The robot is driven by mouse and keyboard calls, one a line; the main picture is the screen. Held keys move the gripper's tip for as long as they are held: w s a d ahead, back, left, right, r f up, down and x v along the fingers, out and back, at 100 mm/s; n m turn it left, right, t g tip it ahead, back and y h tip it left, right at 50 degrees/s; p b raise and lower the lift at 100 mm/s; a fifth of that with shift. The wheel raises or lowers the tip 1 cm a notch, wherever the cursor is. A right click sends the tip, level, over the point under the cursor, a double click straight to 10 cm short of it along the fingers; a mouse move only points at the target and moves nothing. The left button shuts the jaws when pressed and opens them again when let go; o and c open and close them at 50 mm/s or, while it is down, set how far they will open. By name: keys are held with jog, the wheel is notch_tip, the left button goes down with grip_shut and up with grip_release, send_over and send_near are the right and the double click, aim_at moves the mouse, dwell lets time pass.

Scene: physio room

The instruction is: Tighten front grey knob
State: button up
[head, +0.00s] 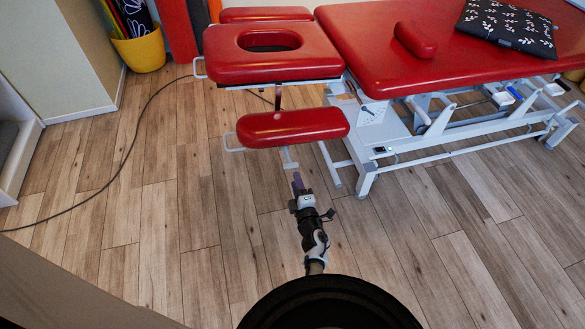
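The red treatment table (365,50) stands across the top of the head view. Its head section (232,62) has an oval face hole. A red padded armrest (293,127) hangs in front of it, with a light grey bracket (288,157) below the pad. My gripper (297,181) reaches up from the bottom centre to just below this bracket. Its purplish fingers look close together, but any gap between them is too small to make out. I cannot make out a grey knob; it may be hidden at the bracket or by my fingers.
A dark cable (127,151) runs over the wooden floor on the left. A yellow pot (141,51) stands at the top left. A red bolster (415,40) and a patterned dark cushion (508,27) lie on the table. The floor beside my arm is clear.

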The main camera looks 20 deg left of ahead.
jog(key=shift+v, duration=2.2)
jog(key=shift+w, duration=0.1)
